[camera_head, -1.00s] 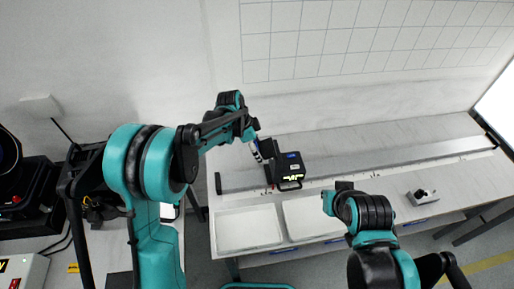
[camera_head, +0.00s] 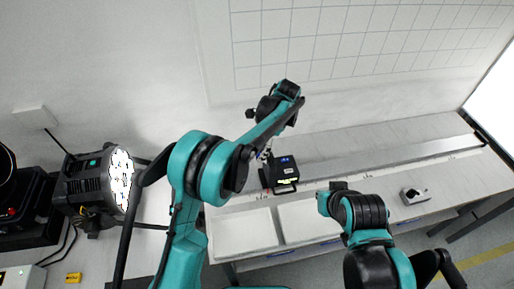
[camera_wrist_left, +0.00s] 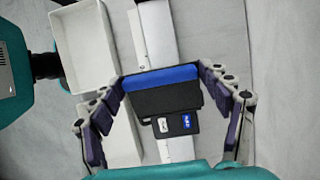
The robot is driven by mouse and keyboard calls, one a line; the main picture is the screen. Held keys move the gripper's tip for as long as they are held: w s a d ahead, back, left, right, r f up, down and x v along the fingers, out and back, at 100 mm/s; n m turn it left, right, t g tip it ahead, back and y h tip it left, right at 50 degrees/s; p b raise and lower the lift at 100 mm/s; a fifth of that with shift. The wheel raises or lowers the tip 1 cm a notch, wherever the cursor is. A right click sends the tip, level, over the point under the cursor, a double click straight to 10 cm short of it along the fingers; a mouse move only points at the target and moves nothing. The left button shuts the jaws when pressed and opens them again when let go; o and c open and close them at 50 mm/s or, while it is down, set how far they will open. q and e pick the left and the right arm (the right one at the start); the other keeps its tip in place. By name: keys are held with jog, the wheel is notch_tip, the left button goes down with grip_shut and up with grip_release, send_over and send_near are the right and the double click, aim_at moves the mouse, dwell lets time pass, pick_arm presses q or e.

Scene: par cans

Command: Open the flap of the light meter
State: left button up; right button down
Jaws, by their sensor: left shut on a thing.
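My left gripper (camera_wrist_left: 162,72) has a fingertip against each side of that box, near the blue strip. I cannot tell whether it grips the flap or the body. The left fingers are mostly hidden in the head view. My right gripper (camera_head: 335,188) is near the bench front, its fingers unclear.
A lit par can (camera_head: 121,182) stands at the left, with black equipment beside it. White trays (camera_head: 245,232) lie in front of the meter. A small grey device (camera_head: 414,196) sits on the bench at the right. The bench between it and the meter is mostly clear.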

pick_arm(q)
jog(key=shift+d, duration=0.1)
dwell(0.4)
jog(key=o, duration=1.5)
jog(key=shift+f, duration=0.1)
jog(key=v, duration=1.2)
jog(key=shift+d, duration=0.1)
